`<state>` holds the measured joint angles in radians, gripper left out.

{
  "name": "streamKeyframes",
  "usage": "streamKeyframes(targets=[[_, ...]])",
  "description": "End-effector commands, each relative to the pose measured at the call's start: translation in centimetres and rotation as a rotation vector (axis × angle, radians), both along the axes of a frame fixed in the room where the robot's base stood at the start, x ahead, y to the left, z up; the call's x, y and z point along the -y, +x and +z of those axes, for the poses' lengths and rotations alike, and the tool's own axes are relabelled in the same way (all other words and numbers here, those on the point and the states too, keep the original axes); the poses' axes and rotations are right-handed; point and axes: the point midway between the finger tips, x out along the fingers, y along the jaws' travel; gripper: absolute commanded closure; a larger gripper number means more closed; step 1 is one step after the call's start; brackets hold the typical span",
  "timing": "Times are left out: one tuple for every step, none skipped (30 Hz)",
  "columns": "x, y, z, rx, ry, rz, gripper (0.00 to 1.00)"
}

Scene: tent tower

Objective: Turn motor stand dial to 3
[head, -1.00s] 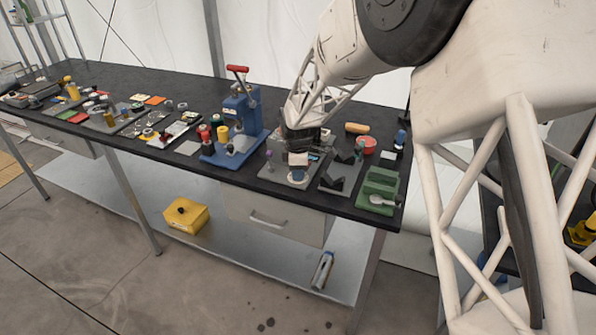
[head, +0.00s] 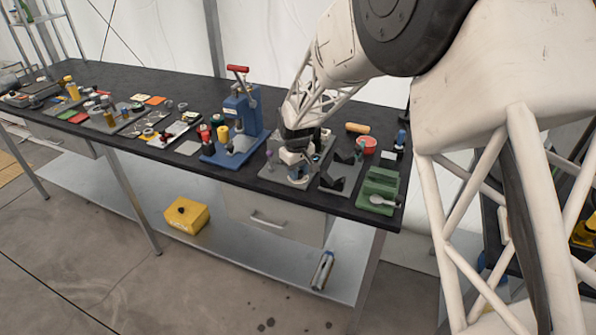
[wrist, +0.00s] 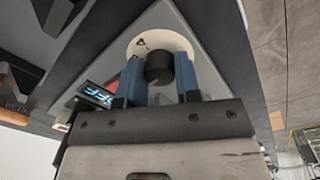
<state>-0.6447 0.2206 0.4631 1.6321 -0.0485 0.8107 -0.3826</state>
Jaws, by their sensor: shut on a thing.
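The motor stand is a grey plate (head: 272,174) near the front edge of the black bench, right of the blue press. In the wrist view its grey surface (wrist: 203,62) carries a round white dial face (wrist: 150,40) with a black knob (wrist: 159,69). My gripper (wrist: 160,75) has its two blue fingers shut on the knob, one on each side. A small display (wrist: 97,94) beside the dial shows blue upside-down letters that look like OFF. In the head view my gripper (head: 297,170) is low over the stand and hides most of the dial; the dial's numbers are not readable.
The blue press (head: 235,125) stands left of the stand. To the right are a plate with dark blocks (head: 340,178), a green tray (head: 379,190), a red bowl (head: 367,145) and a tan-handled tool (head: 357,128). A closed drawer (head: 270,214) is below.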

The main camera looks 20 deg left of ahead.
Motion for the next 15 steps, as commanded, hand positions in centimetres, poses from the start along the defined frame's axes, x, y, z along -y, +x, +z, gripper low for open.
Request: streamKeyframes(targets=[[-0.01, 0.01, -0.03, 0.0, 0.0, -0.041, 0.93], [-0.01, 0.01, -0.03, 0.0, 0.0, -0.069, 0.93], [0.0, -0.01, -0.03, 0.0, 0.0, -0.107, 0.93], [0.0, -0.01, -0.03, 0.0, -0.001, -0.136, 0.93], [0.0, -0.01, -0.03, 0.0, -0.001, -0.164, 0.93], [0.0, -0.01, -0.02, 0.0, 0.0, -0.202, 0.93], [0.0, -0.01, -0.01, -0.001, -0.001, -0.231, 0.93], [-0.01, 0.01, -0.01, -0.001, -0.001, -0.259, 0.93], [-0.01, 0.0, 0.0, 0.0, 0.0, -0.297, 0.93], [-0.02, 0.01, 0.01, 0.0, 0.0, -0.325, 0.93], [-0.03, 0.01, 0.02, 0.0, 0.0, -0.354, 0.93], [-0.03, 0.03, 0.03, 0.0, 0.0, -0.392, 0.93], [-0.03, 0.03, 0.03, 0.0, 0.0, -0.42, 0.93], [-0.03, 0.04, 0.03, 0.0, 0.0, -0.449, 0.93], [-0.04, 0.05, 0.04, 0.0, 0.001, -0.487, 0.93]])
